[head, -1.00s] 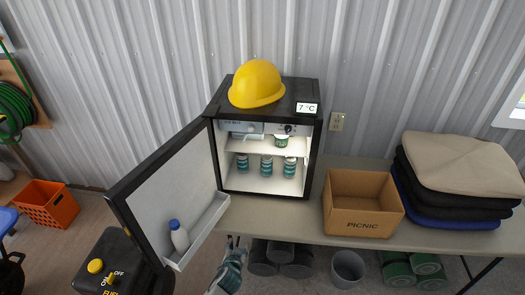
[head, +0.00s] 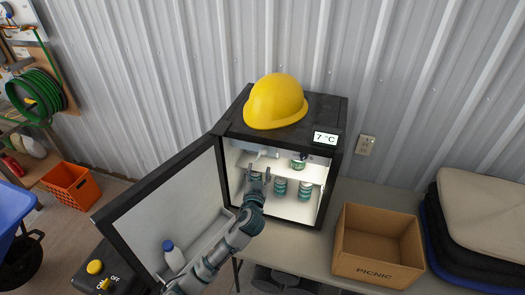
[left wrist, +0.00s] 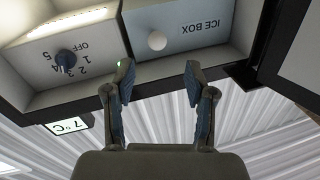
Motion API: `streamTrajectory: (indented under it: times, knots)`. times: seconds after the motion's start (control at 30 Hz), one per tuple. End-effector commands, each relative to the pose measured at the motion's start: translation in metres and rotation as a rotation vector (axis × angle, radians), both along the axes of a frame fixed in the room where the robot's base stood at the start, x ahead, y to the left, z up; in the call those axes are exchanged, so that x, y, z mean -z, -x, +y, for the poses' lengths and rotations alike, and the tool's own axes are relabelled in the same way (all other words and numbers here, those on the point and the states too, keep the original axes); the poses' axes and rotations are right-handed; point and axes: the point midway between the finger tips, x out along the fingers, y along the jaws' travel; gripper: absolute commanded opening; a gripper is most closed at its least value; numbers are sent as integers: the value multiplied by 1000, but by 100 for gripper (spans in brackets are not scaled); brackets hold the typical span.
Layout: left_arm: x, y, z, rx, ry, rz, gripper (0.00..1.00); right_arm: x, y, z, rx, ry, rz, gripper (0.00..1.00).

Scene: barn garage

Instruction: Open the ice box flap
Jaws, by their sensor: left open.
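The small fridge (head: 335,180) stands on the table with its door (head: 165,205) swung wide open to the left. The ice box flap (left wrist: 190,27), a pale panel marked ICE BOX with a round white knob (left wrist: 157,41), shows upside down in the left wrist view and looks closed. In the head view the flap is small and partly unclear at the top left inside the fridge. My left gripper (head: 257,178) is at the fridge opening, open and empty. In the left wrist view its fingertips (left wrist: 158,77) are apart, on either side of the knob's line, not touching it.
A dial (left wrist: 66,60) sits beside the flap. Several cans (head: 280,187) stand on the lower shelf and a green-and-white tub (head: 299,162) above. A white bottle (head: 173,256) is in the door tray. A yellow helmet (head: 275,101) rests on top. A PICNIC box (head: 375,271) stands right.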

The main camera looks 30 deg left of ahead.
Motion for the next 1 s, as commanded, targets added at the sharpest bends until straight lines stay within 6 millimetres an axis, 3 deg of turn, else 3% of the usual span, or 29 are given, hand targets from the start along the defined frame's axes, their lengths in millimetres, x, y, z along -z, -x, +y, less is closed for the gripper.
streamTrajectory:
  times: [0.2,0.4,0.6,0.87,0.9,1.0]
  knots:
    - [-3,-48,22,-2,-5,0,55,-7,-1,0,0,1,-2,40]
    - [-2,-80,36,0,-2,0,55,-10,-1,0,0,1,-2,40]
    - [0,-94,44,1,0,0,55,-11,-2,0,0,1,-2,40]
    - [0,-96,44,1,0,0,55,-11,-2,0,1,0,-2,40]
    - [0,-96,44,1,0,0,52,-11,-2,0,1,0,-2,40]
    - [0,-96,44,1,0,0,28,-11,-1,0,1,0,-2,40]
